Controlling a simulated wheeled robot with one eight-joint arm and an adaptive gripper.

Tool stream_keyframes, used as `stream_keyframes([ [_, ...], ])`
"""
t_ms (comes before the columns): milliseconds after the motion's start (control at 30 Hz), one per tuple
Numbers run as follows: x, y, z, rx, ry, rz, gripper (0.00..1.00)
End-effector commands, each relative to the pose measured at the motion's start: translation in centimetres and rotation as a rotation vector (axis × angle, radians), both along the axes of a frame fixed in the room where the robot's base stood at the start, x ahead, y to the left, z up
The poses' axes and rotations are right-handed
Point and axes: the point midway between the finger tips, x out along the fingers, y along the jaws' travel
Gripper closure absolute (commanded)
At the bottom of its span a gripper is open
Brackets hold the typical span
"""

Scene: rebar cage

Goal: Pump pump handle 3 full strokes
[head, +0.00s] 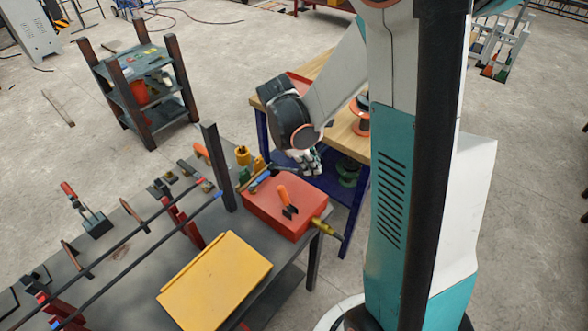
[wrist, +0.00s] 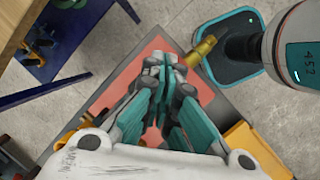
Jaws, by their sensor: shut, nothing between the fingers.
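I cannot tell for certain which part is the pump handle. A red box (head: 280,208) sits at the right end of the dark bench, with an orange-handled, dark-ended piece (head: 285,200) on its top and a brass fitting (head: 323,227) at its right side. The red box also shows in the wrist view (wrist: 125,88), behind my fingers, with the brass fitting (wrist: 200,50) beyond. A red-gripped lever (head: 68,190) stands on a dark block at the bench's left. My gripper (head: 308,160) is above and behind the red box, shut and empty; in the wrist view its fingertips (wrist: 168,65) are together.
A yellow panel (head: 215,282) lies on the dark bench beside the red box. Long dark bars (head: 130,240) and an upright post (head: 217,165) stand to the left. A wooden-topped blue table (head: 340,105) is behind my gripper. A shelf rack (head: 145,75) stands far left.

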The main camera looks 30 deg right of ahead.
Motion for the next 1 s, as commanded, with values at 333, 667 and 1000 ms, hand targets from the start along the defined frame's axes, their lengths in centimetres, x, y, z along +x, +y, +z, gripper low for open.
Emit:
stream_keyframes([
  [333, -0.4, -0.1, -0.8, 0.000, 0.000, 0.000, 1.00],
  [667, -0.7, -0.2, -1.6, 0.000, 0.000, 0.000, 1.00],
  [1000, -0.9, -0.3, -2.1, 0.000, 0.000, 0.000, 1.00],
])
